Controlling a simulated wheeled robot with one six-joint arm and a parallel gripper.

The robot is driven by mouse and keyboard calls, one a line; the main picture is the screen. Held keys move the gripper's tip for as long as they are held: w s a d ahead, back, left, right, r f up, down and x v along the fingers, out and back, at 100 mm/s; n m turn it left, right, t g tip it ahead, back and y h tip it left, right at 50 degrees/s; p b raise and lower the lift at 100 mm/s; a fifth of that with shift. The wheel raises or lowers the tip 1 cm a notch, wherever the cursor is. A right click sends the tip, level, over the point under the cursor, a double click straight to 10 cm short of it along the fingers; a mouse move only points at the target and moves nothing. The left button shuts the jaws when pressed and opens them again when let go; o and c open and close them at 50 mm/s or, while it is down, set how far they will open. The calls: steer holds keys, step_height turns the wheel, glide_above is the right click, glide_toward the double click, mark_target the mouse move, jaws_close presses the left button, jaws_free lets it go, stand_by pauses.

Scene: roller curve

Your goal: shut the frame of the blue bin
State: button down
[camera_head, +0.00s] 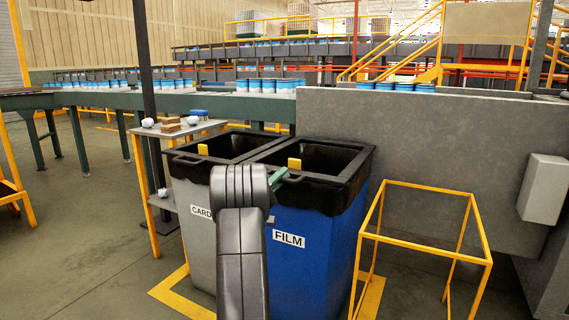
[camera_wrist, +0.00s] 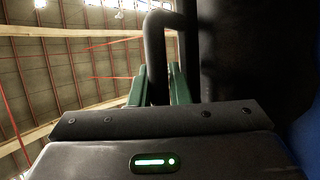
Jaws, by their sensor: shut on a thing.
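The blue bin (camera_head: 300,255) with a FILM label stands right of the grey bin. Black liner hangs below the frame. I cannot tell whether the frame is fully seated. My gripper (camera_head: 277,178) is at the frame's left near side, partly hidden by my arm. In the wrist view, the green fingers of my gripper (camera_wrist: 158,90) are shut on a black bar (camera_wrist: 155,50) that loops upward.
The grey bin (camera_head: 190,225) stands close on the left, with a small table (camera_head: 195,128) behind it. A yellow tube stand (camera_head: 425,250) stands right of the blue bin. A grey wall panel (camera_head: 430,135) and conveyors lie behind.

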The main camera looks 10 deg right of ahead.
steer(key=shift+a+f, duration=0.25)
steer(key=shift+f, duration=0.15)
steer(key=c, duration=1.4)
jaws_free()
steer(key=shift+s+a+r, duration=0.15)
steer(key=shift+s+a, duration=0.05)
steer(key=shift+a, duration=0.05)
steer(key=shift+o, duration=0.2)
steer(key=shift+d, duration=0.15)
steer(key=p+v, duration=0.3)
steer(key=v, duration=1.1)
steer(key=shift+d, duration=0.1)
